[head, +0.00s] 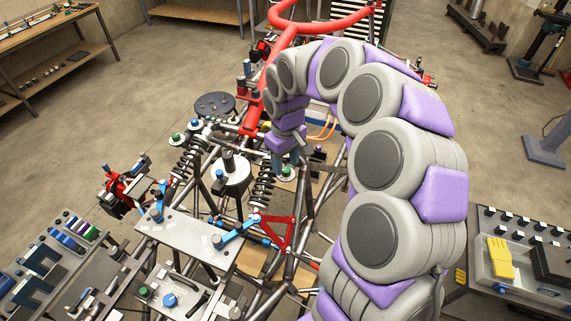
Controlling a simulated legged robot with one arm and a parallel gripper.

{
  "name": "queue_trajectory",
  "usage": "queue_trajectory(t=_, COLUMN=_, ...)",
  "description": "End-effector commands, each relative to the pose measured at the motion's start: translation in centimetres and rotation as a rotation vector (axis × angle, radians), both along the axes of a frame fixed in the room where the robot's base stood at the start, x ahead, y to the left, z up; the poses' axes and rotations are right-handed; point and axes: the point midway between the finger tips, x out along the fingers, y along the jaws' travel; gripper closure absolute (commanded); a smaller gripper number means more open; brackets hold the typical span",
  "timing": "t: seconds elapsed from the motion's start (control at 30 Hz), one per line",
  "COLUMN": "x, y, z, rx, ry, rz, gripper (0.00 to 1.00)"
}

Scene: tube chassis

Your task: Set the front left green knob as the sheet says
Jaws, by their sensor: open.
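One green knob (178,138) tops the coil-over shock on the left of the tube chassis. Another green knob (287,173) sits on a pale disc atop the shock nearer the middle. My gripper (287,160) points down just above that middle knob; its jaws are open and small in this view. I cannot tell whether they touch the knob. The knobs' markings are too small to read. No sheet with readable settings shows, and the picture does not settle which knob is the front left one.
My arm arches over the right half of the chassis. Red tubes (320,25) rise behind the gripper. A grey plate with blue levers (190,238) lies in front. Floor at the left is clear.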

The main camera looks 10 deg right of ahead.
Motion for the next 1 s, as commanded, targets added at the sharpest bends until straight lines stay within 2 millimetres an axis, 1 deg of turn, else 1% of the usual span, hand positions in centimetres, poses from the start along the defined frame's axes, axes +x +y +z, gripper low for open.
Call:
queue_trajectory(t=0.03, x=-0.1, y=0.0, z=-0.7, rx=0.000, ry=0.002, rz=0.000, gripper=0.47)
queue_trajectory(t=0.1, x=-0.1, y=0.0, z=-1.3, rx=0.000, ry=0.004, rz=0.000, gripper=0.47)
queue_trajectory(t=0.2, x=-0.2, y=0.0, z=-1.9, rx=0.000, ry=0.004, rz=0.000, gripper=0.47)
queue_trajectory(t=0.53, x=-0.1, y=0.0, z=-2.1, rx=0.001, ry=0.000, rz=0.000, gripper=0.47)
queue_trajectory(t=1.0, x=-0.1, y=0.0, z=-2.1, rx=0.001, ry=0.000, rz=0.000, gripper=0.92)
